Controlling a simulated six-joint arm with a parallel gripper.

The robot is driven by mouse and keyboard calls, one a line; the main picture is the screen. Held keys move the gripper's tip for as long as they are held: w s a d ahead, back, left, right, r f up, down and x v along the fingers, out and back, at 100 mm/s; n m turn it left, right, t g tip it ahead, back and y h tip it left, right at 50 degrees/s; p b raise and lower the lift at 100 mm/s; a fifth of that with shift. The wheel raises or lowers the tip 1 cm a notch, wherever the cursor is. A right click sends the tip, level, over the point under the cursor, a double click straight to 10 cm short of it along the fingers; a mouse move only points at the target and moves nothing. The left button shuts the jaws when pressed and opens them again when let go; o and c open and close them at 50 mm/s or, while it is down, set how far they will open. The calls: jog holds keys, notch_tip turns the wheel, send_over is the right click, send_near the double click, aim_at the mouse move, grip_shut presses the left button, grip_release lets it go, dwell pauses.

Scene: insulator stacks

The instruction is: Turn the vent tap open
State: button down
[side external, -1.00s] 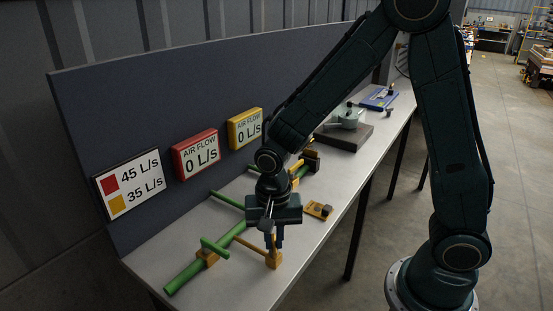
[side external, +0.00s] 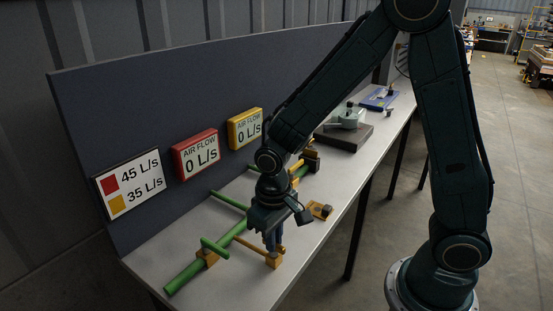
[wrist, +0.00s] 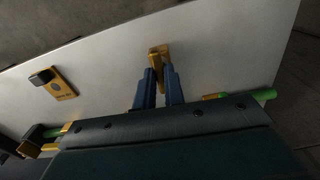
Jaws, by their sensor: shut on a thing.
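The vent tap (side external: 273,262) is a small yellow fitting at the front end of a thin yellow branch pipe (side external: 250,244). My gripper (side external: 273,248) points straight down over it, its blue fingers shut on the upper part of the tap. In the wrist view the yellow tap (wrist: 159,52) shows at the tips of my gripper's two blue fingers (wrist: 161,76). The fingers cover most of the tap's handle, so its exact angle cannot be told. The red air flow display (side external: 196,155) and the yellow air flow display (side external: 245,128) both read 0 L/s.
Green pipes (side external: 184,277) run along the grey bench (side external: 225,280). A yellow plate with a dark knob (side external: 318,209) lies right of my gripper. A white sign (side external: 131,185) reads 45 L/s red, 35 L/s yellow. A grey machine (side external: 347,118) stands farther back.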

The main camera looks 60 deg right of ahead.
jog(key=shift+n, duration=0.4)
jog(key=shift+r, duration=0.1)
jog(key=c, duration=1.5)
grip_release()
notch_tip(320, 180, up, 14)
jog(key=shift+f, duration=0.1)
